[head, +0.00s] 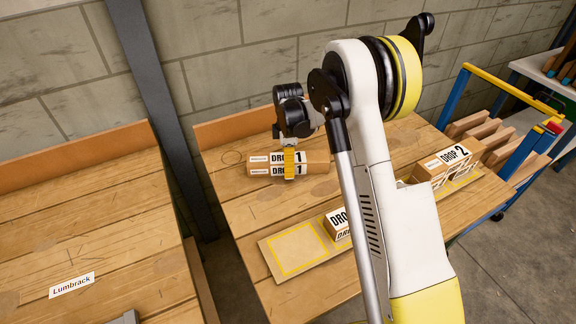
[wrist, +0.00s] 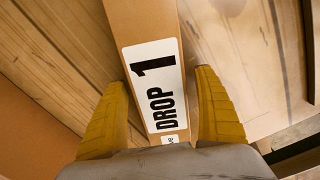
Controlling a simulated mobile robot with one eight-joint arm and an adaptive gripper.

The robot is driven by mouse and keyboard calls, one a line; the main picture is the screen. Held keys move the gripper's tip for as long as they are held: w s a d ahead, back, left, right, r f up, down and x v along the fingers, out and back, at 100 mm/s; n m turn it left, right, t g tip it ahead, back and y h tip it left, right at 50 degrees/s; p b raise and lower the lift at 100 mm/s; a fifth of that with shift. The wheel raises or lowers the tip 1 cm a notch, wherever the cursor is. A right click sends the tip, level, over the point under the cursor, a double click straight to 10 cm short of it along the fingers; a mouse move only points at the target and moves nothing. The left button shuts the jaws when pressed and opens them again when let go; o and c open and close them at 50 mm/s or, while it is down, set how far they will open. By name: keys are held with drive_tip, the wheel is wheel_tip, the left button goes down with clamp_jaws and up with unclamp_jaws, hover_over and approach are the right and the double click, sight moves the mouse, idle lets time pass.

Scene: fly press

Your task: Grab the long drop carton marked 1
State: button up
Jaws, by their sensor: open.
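The long drop carton marked 1 (head: 316,164) lies flat on the wooden bench, its white label reading DROP 1. It also shows in the wrist view (wrist: 140,28), running lengthwise between the fingers. My gripper (head: 289,172) is over the carton near its middle, pointing down. In the wrist view my gripper's two yellow fingers (wrist: 165,112) are open, one on each side of the carton. A gap shows at the right finger; whether the left finger touches the carton I cannot tell. My arm hides part of the bench.
A carton marked DROP 2 (head: 447,164) stands to the right. Another DROP carton (head: 337,224), partly hidden by my arm, stands on a board with yellow-outlined places (head: 297,249). A second bench (head: 90,220) with a Lumbrack label is at left. A dark post (head: 160,100) stands between the benches.

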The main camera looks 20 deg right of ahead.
drive_tip(key=c, duration=1.5)
drive_tip(key=shift+r, duration=0.2)
